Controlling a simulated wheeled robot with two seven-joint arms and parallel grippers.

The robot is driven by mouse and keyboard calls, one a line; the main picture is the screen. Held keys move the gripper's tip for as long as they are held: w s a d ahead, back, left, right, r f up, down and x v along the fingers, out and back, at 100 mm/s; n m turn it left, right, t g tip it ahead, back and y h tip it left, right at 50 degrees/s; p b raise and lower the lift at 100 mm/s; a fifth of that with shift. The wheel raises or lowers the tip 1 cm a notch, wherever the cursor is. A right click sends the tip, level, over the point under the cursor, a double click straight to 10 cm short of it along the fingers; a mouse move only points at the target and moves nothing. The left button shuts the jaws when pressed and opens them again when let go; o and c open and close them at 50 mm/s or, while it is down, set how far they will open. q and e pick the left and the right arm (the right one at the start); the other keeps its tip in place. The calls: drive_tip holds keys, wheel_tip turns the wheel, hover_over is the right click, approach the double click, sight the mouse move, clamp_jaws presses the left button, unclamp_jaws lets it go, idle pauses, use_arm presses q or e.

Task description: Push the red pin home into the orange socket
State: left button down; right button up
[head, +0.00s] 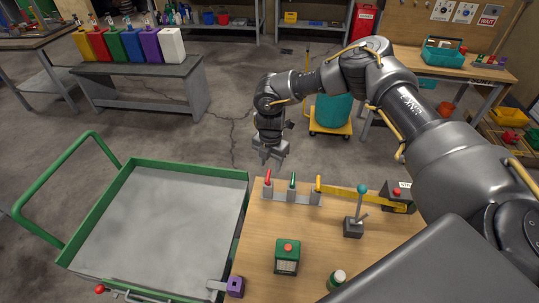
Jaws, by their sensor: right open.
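A small upright red-topped piece (268,181), which may be the red pin, stands at the left end of a grey bar (281,197) near the table's far left corner. A red ball-ended rod (100,289) shows at the cart's near edge; I cannot tell which of the two is the pin. I cannot make out an orange socket. My right gripper (272,164) points down, open and empty, above and beyond the red-topped piece, apart from it. My left gripper is not in view.
The wooden table (262,225) carries green and yellow pieces beside the red one, a joystick (354,226), a green button box (287,258) and a purple block (235,287). A green-framed cart (240,186) stands left. A teal drum (334,112) stands behind.

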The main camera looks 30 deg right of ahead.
sight(269, 176)
drive_tip(key=f, duration=0.2)
drive_tip(key=w+f, duration=0.1)
drive_tip(key=f, duration=0.1)
drive_tip(key=w+f+p, duration=0.1)
drive_tip(key=f, duration=0.1)
drive_tip(key=shift+a, duration=0.2)
drive_tip(key=shift+d+f+p, duration=0.2)
drive_tip(key=shift+f+p, duration=0.15)
drive_tip(key=shift+f, duration=0.8)
drive_tip(key=shift+s+f, duration=0.3)
drive_tip(key=shift+f, duration=0.15)
drive_tip(key=shift+w+a+f, duration=0.15)
drive_tip(key=shift+w+f, duration=0.05)
drive_tip(key=shift+f, duration=0.15)
drive_tip(key=shift+s+r, duration=0.1)
drive_tip(key=shift+s, duration=0.1)
drive_tip(key=c, duration=0.5)
clamp_jaws()
use_arm(q)
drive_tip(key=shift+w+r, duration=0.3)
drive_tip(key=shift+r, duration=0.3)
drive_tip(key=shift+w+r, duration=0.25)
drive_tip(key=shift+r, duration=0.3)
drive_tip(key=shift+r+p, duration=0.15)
drive_tip(key=shift+p, duration=0.15)
use_arm(e)
drive_tip(key=shift+r, duration=0.15)
